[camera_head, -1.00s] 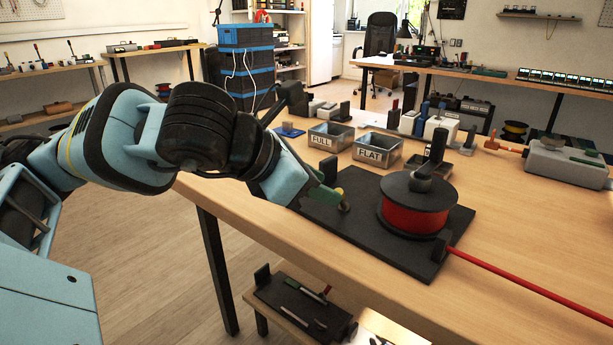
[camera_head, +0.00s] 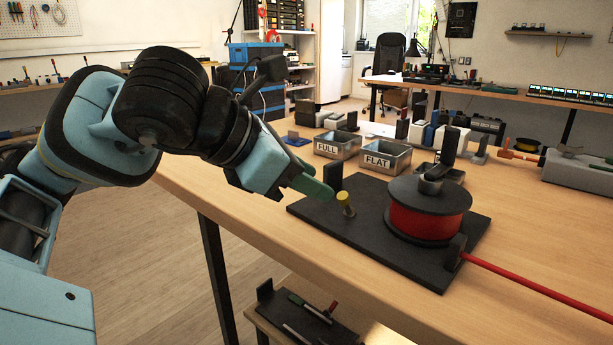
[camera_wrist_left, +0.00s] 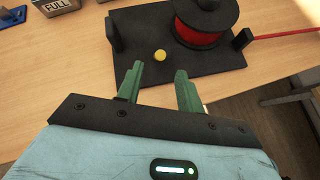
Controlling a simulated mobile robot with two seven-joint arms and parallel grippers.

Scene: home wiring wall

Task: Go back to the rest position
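My left gripper (camera_head: 318,188) hangs over the table's left edge, just left of a black base plate (camera_head: 375,239). In the left wrist view its two green fingers (camera_wrist_left: 160,88) are spread apart with nothing between them. A yellow-topped post (camera_head: 345,203) stands on the plate; the yellow top (camera_wrist_left: 160,55) sits just beyond the fingertips, apart from them. A red spool (camera_head: 424,222) with black flanges sits on the same plate, and a red cable (camera_head: 540,288) runs from it to the right. My right gripper is in neither view.
A grey device (camera_head: 580,172) is at the far right of the wooden table (camera_head: 250,209). A lower shelf with tools (camera_head: 305,320) sits below the table's front edge. Floor at left is clear.

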